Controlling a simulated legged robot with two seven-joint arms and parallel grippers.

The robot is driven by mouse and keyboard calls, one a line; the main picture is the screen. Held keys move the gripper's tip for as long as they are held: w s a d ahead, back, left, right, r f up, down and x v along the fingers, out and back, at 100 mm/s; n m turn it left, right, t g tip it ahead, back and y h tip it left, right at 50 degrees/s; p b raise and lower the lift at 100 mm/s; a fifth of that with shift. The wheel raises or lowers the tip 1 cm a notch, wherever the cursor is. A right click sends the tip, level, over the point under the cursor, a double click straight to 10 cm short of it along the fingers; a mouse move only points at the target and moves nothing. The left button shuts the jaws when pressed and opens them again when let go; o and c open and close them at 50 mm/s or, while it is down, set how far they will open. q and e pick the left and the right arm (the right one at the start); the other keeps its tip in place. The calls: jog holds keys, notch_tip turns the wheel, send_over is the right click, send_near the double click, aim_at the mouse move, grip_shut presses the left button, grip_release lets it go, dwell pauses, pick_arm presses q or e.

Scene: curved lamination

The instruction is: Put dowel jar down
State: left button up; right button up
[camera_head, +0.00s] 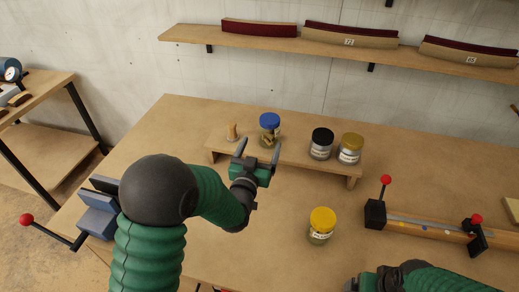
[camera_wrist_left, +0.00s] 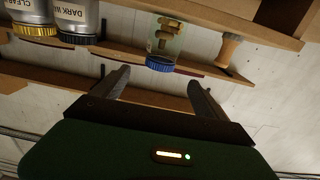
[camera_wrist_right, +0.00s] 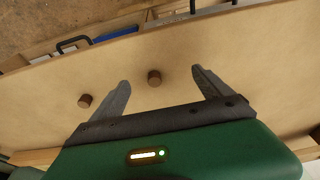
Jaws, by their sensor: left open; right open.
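The dowel jar (camera_head: 269,132), a clear jar with a blue lid and small wooden pieces inside, stands upright on the low wooden riser (camera_head: 290,158) on the workbench. In the left wrist view the jar (camera_wrist_left: 164,45) shows upside down, beyond the fingertips. My left gripper (camera_head: 259,150) is open and empty, just in front of the jar; the fingers overlap its lower part in the head view. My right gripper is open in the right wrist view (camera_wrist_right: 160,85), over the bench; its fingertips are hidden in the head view.
On the riser stand a wooden peg-like piece (camera_head: 232,131), a black-lidded jar (camera_head: 321,146) and a gold-lidded jar (camera_head: 350,150). A yellow-lidded jar (camera_head: 321,228) stands on the bench in front. A clamp (camera_head: 425,226) lies right. Two brown dowels (camera_wrist_right: 154,77) show below my right gripper.

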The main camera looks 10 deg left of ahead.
jog(key=shift+w+f, duration=0.1)
jog(key=shift+w, duration=0.05)
pick_arm(q)
jog(key=s+f+g, duration=0.3)
jog(key=s, duration=0.1)
jog(key=s+a+f+g, duration=0.1)
jog(key=s+f+g, duration=0.2)
jog(key=s, duration=0.2)
jog(key=s+a+f+g, duration=0.1)
jog(key=s+f+g, duration=0.2)
jog(key=s+f, duration=0.1)
jog(key=shift+s+a, duration=0.2)
jog(key=shift+s, duration=0.3)
jog(key=s+f+g, duration=0.1)
jog(key=s+g, duration=0.1)
jog(key=s, duration=0.3)
jog(key=s+a+f+g, duration=0.1)
jog(key=s+g, duration=0.1)
jog(key=s, duration=0.3)
jog(key=s+a+f+g, duration=0.1)
jog(key=s+g, duration=0.1)
jog(key=s, duration=0.3)
jog(key=shift+s+f, duration=0.1)
jog(key=shift+s, duration=0.1)
pick_arm(e)
jog(key=shift+s, duration=0.2)
pick_arm(q)
jog(key=shift+d, duration=0.1)
pick_arm(e)
jog(key=shift+w, duration=0.1)
